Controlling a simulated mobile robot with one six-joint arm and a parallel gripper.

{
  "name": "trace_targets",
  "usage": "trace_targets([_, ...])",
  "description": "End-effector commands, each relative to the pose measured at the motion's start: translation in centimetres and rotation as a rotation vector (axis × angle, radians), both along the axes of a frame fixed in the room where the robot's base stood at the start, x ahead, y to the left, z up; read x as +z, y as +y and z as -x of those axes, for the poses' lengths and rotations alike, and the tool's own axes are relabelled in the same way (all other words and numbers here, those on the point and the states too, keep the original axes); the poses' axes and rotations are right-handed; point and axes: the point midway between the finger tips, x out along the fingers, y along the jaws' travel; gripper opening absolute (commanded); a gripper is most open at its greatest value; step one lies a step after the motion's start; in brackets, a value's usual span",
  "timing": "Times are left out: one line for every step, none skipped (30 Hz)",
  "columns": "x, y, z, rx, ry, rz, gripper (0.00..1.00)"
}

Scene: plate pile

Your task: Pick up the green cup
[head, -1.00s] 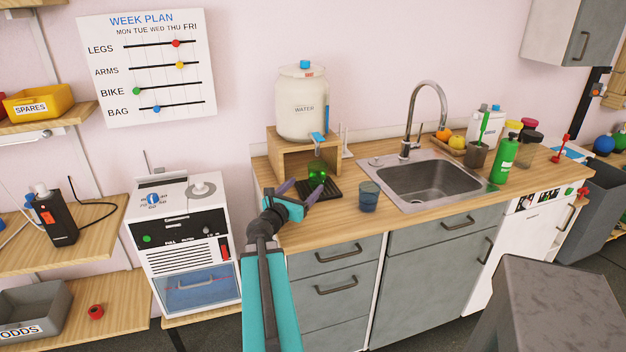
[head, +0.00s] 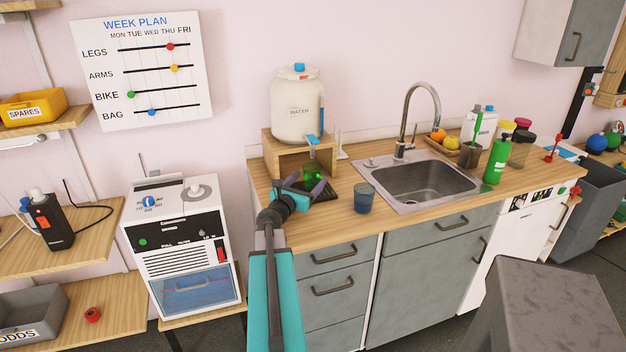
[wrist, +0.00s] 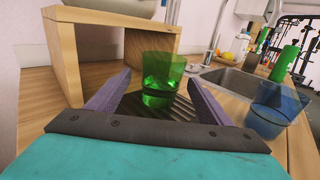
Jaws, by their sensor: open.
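The green cup (wrist: 162,72) is see-through and stands upright on the black drip tray (wrist: 184,112), in front of the wooden stand. In the head view the cup (head: 312,170) sits below the water jug's tap, partly hidden by my gripper. My gripper (wrist: 150,90) is open and empty. Its two purple fingers point toward the cup, one on each side of it in the wrist view. The cup appears at or just beyond the fingertips; I cannot tell the exact gap.
A blue cup (head: 363,197) stands to the right of the drip tray, close to my right finger's side. The wooden stand (head: 274,158) holds the water jug (head: 297,108) behind. The sink (head: 420,185) lies further right. The counter front is clear.

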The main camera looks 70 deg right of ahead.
Motion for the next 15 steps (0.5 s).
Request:
trace_targets([0.1,-0.7,0.0,-0.001,0.0,0.0,0.73])
trace_targets([0.1,-1.0,0.0,-0.001,0.0,0.0,0.73])
trace_targets([0.0,-1.3,0.1,-0.001,0.0,0.0,0.73])
trace_targets([0.0,-1.5,0.1,-0.001,0.0,0.0,0.73])
trace_targets([0.0,-1.7,0.2,-0.002,0.0,0.0,0.73])
trace_targets([0.0,-1.9,0.2,-0.002,0.0,0.0,0.73])
trace_targets([0.0,-2.0,0.2,-0.002,0.0,0.0,0.73])
trace_targets([0.0,-2.0,0.2,-0.001,0.0,0.0,0.73])
trace_targets([0.0,-2.1,0.3,-0.001,0.0,0.0,0.73])
trace_targets([0.0,-2.1,0.3,-0.001,0.0,0.0,0.73])
trace_targets([0.0,-2.1,0.3,-0.001,0.0,0.0,0.73])
trace_targets([0.0,-2.1,0.3,-0.001,0.0,0.0,0.73])
trace_targets([0.0,-2.1,0.3,-0.001,0.0,0.0,0.73])
trace_targets([0.0,-2.1,0.3,-0.001,0.0,0.0,0.73])
trace_targets([0.0,-2.1,0.3,-0.001,0.0,0.0,0.73])
